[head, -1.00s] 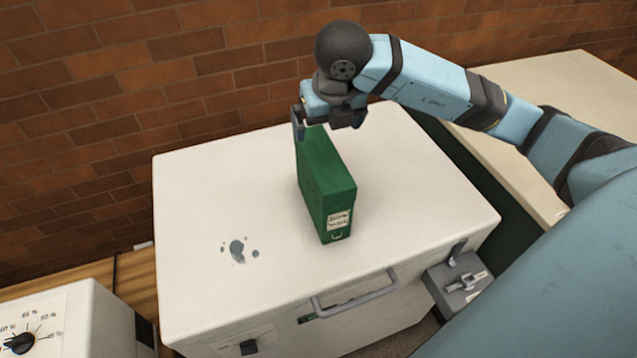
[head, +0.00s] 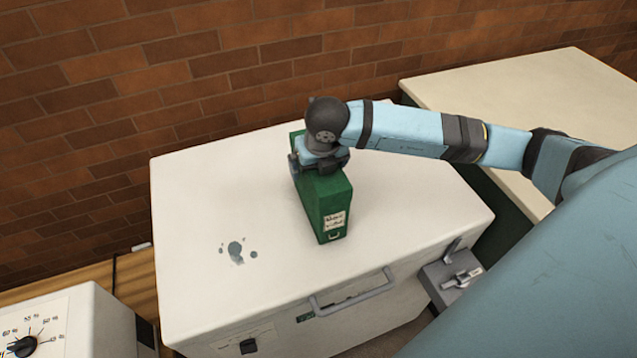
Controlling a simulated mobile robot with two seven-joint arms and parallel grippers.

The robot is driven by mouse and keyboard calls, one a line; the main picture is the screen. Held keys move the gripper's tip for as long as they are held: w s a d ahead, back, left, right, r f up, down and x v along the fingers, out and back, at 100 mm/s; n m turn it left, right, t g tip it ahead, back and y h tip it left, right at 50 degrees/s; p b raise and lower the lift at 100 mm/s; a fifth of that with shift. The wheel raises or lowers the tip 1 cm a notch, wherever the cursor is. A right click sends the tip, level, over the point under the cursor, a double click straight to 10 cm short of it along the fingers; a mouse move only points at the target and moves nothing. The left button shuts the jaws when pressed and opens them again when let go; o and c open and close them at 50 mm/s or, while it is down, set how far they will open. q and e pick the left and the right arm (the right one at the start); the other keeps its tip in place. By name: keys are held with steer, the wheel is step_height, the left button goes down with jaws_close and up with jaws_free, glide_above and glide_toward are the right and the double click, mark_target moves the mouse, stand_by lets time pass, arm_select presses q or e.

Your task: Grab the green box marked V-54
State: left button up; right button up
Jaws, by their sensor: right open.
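The green box (head: 325,204) stands on the white top of a chest-like appliance (head: 200,200). It is long and narrow, with a pale label and a small pull on its near end; the label's writing is too small to read. My right gripper (head: 320,168) is over the far half of the box, pointing down, with its fingers at the box's top. It is open, one finger showing at the box's left side. The wrist hides part of the box's top. My left gripper is not in view.
A pale table or cabinet top (head: 500,90) stands at the back right. A white unit with a dial (head: 60,325) is at the front left. A brick wall (head: 150,90) runs behind. The appliance top has grey stains left of the box and is otherwise clear.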

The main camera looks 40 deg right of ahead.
steer(key=c, duration=1.6)
steer(key=shift+w, duration=0.1)
steer(key=shift+c, duration=0.7)
steer(key=shift+r, duration=0.1)
